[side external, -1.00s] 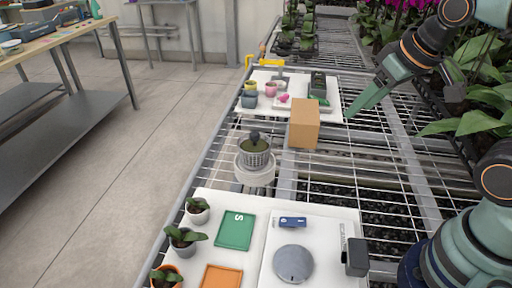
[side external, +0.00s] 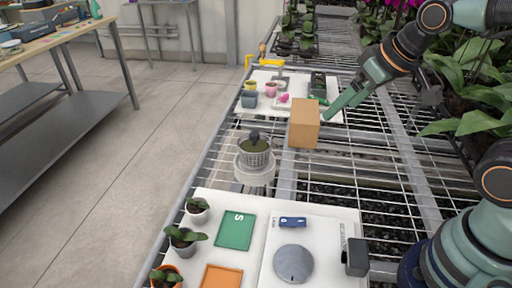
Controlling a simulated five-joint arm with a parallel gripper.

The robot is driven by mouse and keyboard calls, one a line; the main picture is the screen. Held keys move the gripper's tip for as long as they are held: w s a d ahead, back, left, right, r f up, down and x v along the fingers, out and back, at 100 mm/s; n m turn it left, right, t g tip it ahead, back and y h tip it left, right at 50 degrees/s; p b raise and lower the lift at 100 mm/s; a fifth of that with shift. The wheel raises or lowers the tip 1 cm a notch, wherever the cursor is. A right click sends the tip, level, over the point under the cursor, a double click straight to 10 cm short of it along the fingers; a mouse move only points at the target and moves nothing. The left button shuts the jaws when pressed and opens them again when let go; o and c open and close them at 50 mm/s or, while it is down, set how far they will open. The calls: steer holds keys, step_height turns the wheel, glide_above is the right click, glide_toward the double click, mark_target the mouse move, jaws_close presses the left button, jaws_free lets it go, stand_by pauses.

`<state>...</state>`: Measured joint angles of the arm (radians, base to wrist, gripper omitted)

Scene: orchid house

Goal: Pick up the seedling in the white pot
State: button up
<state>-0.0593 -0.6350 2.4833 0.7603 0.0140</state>
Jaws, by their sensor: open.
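The seedling in the white pot (side external: 197,211) stands upright at the back left of the near white board (side external: 335,222). Its small dark green leaves show above the pale rim. My gripper (side external: 331,112) is at the upper right, well away from the pot, beside the right side of a tan box. Its green fingers point down and to the left, and it is open with nothing seen between the fingers. I cannot tell whether the fingertips touch the box.
Seedlings in a grey pot (side external: 184,241) and an orange pot (side external: 166,276) stand close in front of the white pot. A mesh basket pot (side external: 255,154) and the tan box (side external: 304,124) stand on the wire bench behind. A green square (side external: 235,231) lies right of the white pot.

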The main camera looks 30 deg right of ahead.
steer(key=w+a+f+n+t+y, duration=0.1)
steer(key=w+a+f+n, duration=0.1)
steer(key=w+a+f, duration=0.35)
steer(key=n+t+y, duration=0.1)
steer(key=n+y, duration=0.2)
steer(key=y, duration=0.2)
glide_toward(190, 202)
steer(key=x, duration=0.6)
steer(key=shift+a, duration=0.15)
steer(key=shift+d+x, duration=0.2)
steer(key=shift+x, duration=2.55)
steer(key=shift+f, duration=0.15)
steer(key=c, duration=1.3)
